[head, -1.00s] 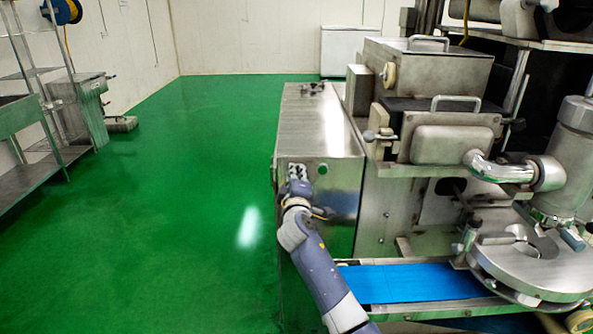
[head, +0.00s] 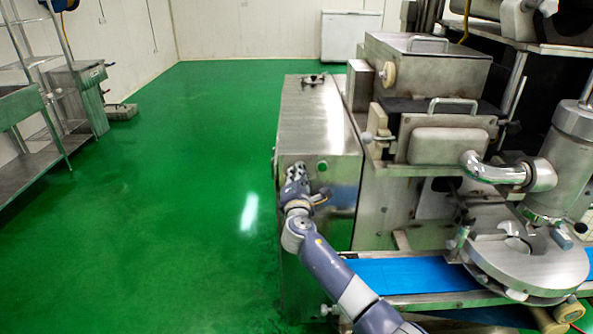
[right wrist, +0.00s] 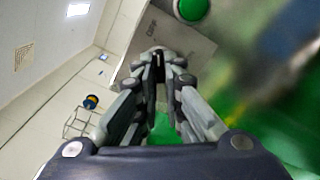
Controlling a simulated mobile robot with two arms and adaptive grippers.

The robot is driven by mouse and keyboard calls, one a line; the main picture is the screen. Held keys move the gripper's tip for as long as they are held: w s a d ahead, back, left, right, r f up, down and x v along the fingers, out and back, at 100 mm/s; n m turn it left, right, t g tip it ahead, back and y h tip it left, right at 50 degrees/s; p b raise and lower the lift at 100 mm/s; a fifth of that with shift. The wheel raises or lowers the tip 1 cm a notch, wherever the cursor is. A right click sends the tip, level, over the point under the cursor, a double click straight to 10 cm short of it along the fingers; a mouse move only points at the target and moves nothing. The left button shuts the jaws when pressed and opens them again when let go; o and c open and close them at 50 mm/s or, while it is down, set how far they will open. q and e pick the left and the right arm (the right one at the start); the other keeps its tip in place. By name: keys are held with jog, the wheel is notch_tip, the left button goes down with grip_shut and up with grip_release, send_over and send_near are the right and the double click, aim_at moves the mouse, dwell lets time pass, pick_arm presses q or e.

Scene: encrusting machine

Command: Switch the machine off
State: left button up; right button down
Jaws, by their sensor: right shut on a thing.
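The encrusting machine (head: 320,120) stands at the centre and right, with a steel cabinet at its left end. My right gripper (head: 295,172) is at the cabinet's front panel, left of a round green button (head: 322,166). In the right wrist view the green button (right wrist: 190,8) is above the fingertips and apart from them. The fingers (right wrist: 158,62) are nearly together, shut on a small dark switch (right wrist: 158,57) on the panel. The gripper mostly hides the switch, so its setting cannot be read. My left gripper is out of view.
A blue conveyor belt (head: 415,273) runs right of my right arm. A round steel turntable (head: 530,262) stands at the right. Steel shelving (head: 30,145) lines the left wall. The green floor (head: 180,190) left of the machine is clear.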

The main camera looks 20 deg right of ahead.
jog(key=shift+d+r+n, duration=0.15)
jog(key=shift+d+n, duration=0.05)
jog(key=shift+n, duration=0.5)
jog(key=shift+r+p, duration=0.1)
jog(key=shift+p, duration=0.2)
jog(key=c, duration=1.9)
grip_release()
jog(key=shift+o, duration=0.9)
jog(key=shift+d, duration=0.1)
jog(key=shift+f, duration=0.2)
jog(key=v, duration=1.2)
